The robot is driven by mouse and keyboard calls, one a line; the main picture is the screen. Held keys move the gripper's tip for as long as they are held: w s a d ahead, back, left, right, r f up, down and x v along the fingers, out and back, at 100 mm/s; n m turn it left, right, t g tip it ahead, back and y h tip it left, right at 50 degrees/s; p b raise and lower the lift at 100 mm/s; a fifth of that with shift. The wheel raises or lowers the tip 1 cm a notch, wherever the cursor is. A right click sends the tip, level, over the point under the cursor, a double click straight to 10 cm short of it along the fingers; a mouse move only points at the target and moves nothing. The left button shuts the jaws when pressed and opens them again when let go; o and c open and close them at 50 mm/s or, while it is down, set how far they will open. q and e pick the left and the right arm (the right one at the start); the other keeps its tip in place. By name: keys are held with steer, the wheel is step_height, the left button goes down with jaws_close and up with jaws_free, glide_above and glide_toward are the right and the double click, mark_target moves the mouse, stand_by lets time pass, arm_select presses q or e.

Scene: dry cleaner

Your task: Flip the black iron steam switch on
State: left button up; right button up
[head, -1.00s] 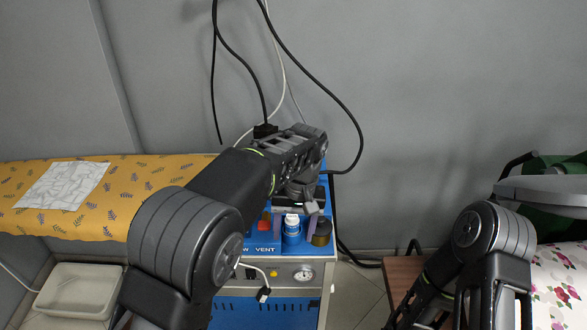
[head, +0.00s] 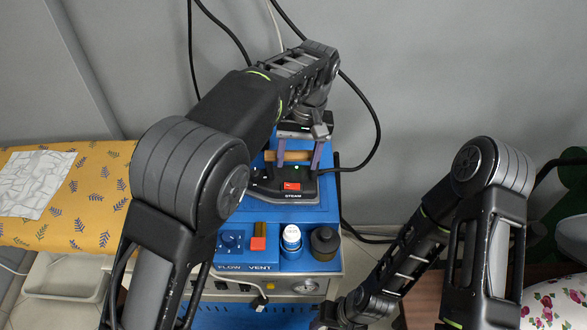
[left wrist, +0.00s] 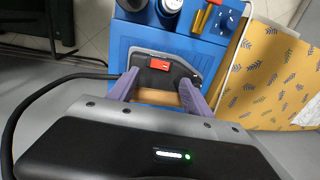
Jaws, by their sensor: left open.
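The black iron (head: 268,190) sits on the blue top of a cabinet in the head view. Its red steam switch (head: 292,186) faces me above the word STEAM. The iron has a wooden handle (head: 294,155). My left gripper (head: 298,158) is open above the iron, its purple fingers near the handle. In the left wrist view the open gripper (left wrist: 158,92) shows the red switch (left wrist: 160,64) beyond its fingertips, and the handle (left wrist: 190,97) partly shows between the fingers. Contact with the iron cannot be told. My right arm runs to the bottom edge; its fingers do not show.
In front of the iron stand a blue-and-white bottle (head: 291,239), a dark jar (head: 324,243) and a blue control box (head: 232,241). A yellow patterned ironing board (head: 90,205) lies left. A black cable (head: 372,110) loops behind the iron.

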mark_target(292, 186)
arm_select(q)
steer(key=shift+s, duration=0.1)
steer(key=f, duration=0.2)
steer(key=f+p, duration=0.1)
steer(key=f, duration=0.2)
steer(key=a+f, duration=0.1)
steer(key=f, duration=0.1)
steer(key=shift+f+p, duration=0.35)
steer(key=shift+p, duration=0.05)
steer(key=shift+c, duration=0.4)
